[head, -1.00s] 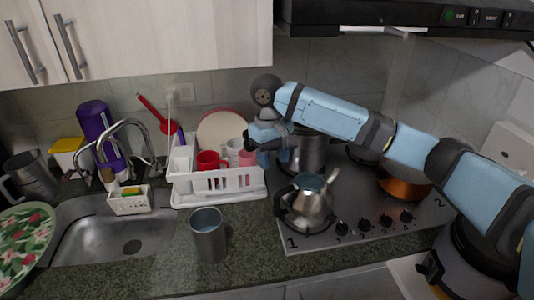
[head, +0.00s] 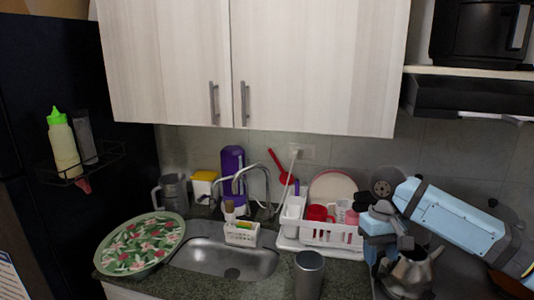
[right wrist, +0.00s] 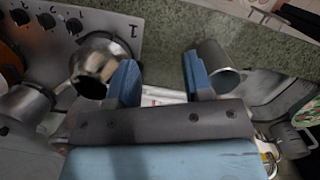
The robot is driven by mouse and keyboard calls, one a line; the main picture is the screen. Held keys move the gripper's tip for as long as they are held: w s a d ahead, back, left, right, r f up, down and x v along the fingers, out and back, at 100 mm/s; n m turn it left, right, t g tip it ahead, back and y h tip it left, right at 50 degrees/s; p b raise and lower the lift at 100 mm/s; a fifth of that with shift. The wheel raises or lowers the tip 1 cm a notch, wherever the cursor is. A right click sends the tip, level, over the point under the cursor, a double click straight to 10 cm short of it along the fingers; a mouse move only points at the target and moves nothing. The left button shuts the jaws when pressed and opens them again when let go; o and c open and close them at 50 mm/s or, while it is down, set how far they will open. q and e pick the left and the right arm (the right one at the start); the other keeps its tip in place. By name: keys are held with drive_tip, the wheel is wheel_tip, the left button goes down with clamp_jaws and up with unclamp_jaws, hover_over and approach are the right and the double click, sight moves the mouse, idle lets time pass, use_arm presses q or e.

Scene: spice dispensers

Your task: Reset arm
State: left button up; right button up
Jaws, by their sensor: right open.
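My right arm comes in from the right in the head view, and its gripper (head: 382,240) hangs over the counter between the white dish rack and the stove. In the right wrist view the gripper (right wrist: 158,84) is open, with its two blue fingers apart and nothing between them. A metal kettle (head: 410,272) stands on the stove close beside the gripper, partly covered by it; it also shows left of the fingers in the right wrist view (right wrist: 93,68). A metal cup (head: 308,275) stands on the counter left of the gripper. My left gripper is not in view.
The white dish rack (head: 318,235) holds red and pink cups. Left of it are the sink (head: 225,258), a faucet and a floral plate (head: 142,243). Cabinets (head: 250,65) hang above. A dark fridge with a bottle shelf (head: 85,170) stands at far left.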

drive_tip(key=s+a+f+n+t+y+p, duration=0.1)
drive_tip(key=s+a+f+t+y, duration=0.3)
drive_tip(key=a+f, duration=0.5)
drive_tip(key=s+a+f+n+t+y+p, duration=0.15)
drive_tip(key=s+a+f, duration=0.4)
drive_tip(key=f, duration=0.65)
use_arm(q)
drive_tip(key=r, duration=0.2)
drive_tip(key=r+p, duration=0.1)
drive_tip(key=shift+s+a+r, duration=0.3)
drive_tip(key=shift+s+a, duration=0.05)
use_arm(e)
drive_tip(key=s+d+f+t+h, duration=0.1)
drive_tip(key=s+d+f+t, duration=0.2)
drive_tip(key=s, duration=0.7)
drive_tip(key=s+d+f+m+t+h, duration=0.1)
drive_tip(key=s+d+f+t, duration=0.3)
drive_tip(key=s, duration=0.5)
drive_tip(key=shift+s+d+f, duration=0.4)
drive_tip(key=shift+d+f, duration=0.2)
